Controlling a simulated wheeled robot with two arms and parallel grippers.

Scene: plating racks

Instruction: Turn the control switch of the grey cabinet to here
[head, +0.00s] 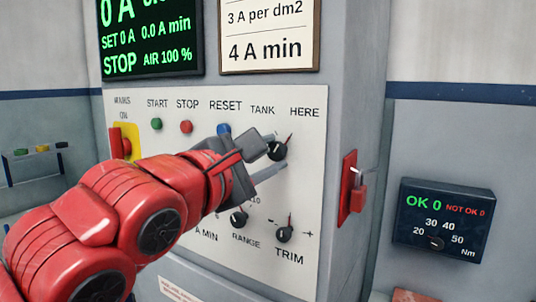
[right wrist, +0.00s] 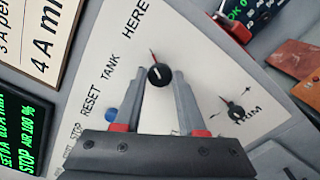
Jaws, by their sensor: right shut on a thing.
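The control switch (head: 276,151) is a round black knob with a red pointer on the white panel of the grey cabinet (head: 357,105). Its pointer slants up and right, towards the word HERE and away from TANK. In the right wrist view the knob (right wrist: 159,75) sits between the fingertips, its pointer towards HERE. My right gripper (head: 280,157) is shut on the knob, one finger on each side. Its arm hides part of the panel's lower left. My left gripper is not in view.
Below are the RANGE knob (head: 239,218) and TRIM knob (head: 284,234). START (head: 156,124), STOP (head: 186,126) and RESET (head: 224,129) buttons are near the arm. A red lever switch (head: 352,190) juts from the cabinet's side. A torque box (head: 444,220) stands right.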

